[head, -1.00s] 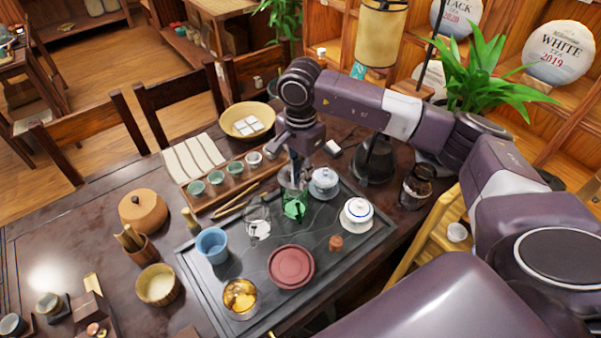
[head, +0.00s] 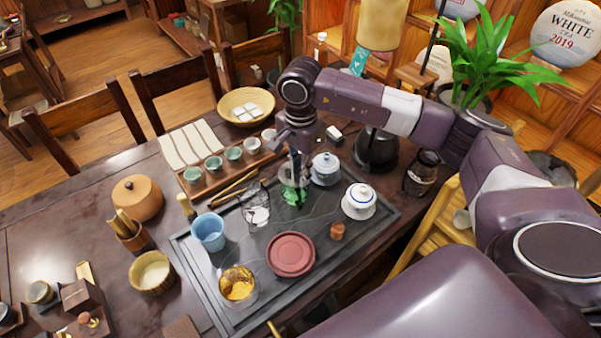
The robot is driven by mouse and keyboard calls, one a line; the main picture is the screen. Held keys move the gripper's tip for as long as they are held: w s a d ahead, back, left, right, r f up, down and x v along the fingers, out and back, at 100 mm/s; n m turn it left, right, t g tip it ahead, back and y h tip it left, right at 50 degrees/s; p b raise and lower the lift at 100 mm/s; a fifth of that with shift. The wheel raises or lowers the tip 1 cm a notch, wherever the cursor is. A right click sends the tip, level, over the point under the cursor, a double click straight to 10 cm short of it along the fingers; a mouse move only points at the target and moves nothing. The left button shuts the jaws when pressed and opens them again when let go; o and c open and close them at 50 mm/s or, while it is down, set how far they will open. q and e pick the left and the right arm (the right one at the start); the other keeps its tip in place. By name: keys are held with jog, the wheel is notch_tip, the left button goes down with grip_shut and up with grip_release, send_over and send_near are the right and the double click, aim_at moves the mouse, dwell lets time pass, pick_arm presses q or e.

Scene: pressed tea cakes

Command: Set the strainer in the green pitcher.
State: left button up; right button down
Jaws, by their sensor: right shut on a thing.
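The green pitcher (head: 293,197) is a small glass vessel standing on the dark tea tray (head: 215,300), near its back edge. My right gripper (head: 297,178) points down right over the pitcher's mouth. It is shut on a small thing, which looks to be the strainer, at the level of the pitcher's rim. The fingers mostly hide the strainer, so I cannot tell whether it touches the rim. My left gripper is not in view.
Close around the pitcher stand a clear glass pitcher (head: 257,214) on its left and a lidded grey-blue jar (head: 325,170) on its right. A white lidded gaiwan (head: 359,202), blue cup (head: 208,232), red-brown dish (head: 291,254) and amber glass (head: 238,285) share the tray.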

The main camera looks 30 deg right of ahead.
jog(key=c, duration=1.3)
grip_release()
jog(key=shift+r+p, duration=1.75)
jog(key=shift+r, duration=1.8)
jog(key=shift+f, duration=0.1)
